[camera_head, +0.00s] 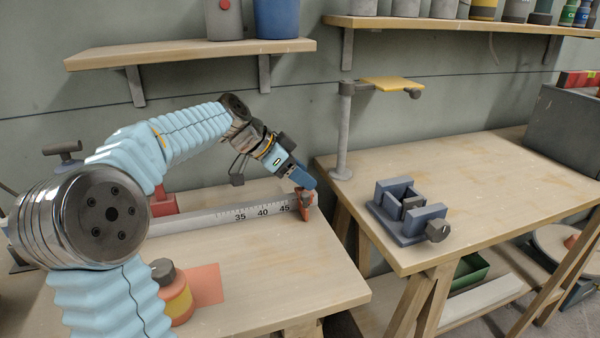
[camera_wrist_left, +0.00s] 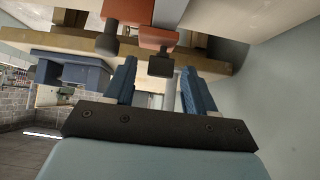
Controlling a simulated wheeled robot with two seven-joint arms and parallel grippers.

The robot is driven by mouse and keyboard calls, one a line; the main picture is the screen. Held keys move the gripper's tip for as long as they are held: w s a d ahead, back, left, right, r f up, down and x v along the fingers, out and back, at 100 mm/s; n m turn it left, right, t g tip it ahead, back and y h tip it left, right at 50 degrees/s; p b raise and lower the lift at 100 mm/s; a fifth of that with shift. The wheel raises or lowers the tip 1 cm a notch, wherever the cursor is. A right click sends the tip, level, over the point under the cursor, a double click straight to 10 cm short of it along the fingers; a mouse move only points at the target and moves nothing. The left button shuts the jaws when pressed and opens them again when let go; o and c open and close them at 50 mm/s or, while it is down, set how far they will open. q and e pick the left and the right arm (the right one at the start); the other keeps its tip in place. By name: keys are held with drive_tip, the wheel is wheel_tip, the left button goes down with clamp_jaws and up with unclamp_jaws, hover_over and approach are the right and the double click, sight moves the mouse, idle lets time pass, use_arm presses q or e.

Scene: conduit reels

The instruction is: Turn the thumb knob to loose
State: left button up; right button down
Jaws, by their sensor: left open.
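My left gripper (camera_head: 303,178) reaches over the far end of the grey ruler rail (camera_head: 200,217), just above the orange-red stop block (camera_head: 306,203). In the left wrist view the two blue fingers of the left gripper (camera_wrist_left: 160,74) are apart, with nothing clamped between them. A dark square-headed thumb knob (camera_wrist_left: 160,64) under the orange block (camera_wrist_left: 158,38) shows between the fingertips, with a gap on each side. A second dark knob (camera_wrist_left: 107,44) sits to the left, outside the fingers. Whether the knob is tight or loose cannot be told. My right gripper is not in view.
A blue-grey vise (camera_head: 402,208) stands on the right table (camera_head: 470,190). A grey post with a yellow arm (camera_head: 392,84) rises at that table's left corner. An orange jar (camera_head: 177,300) stands near my left arm. Shelves (camera_head: 190,53) hang behind.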

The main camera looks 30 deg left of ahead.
use_arm(q)
clamp_jaws()
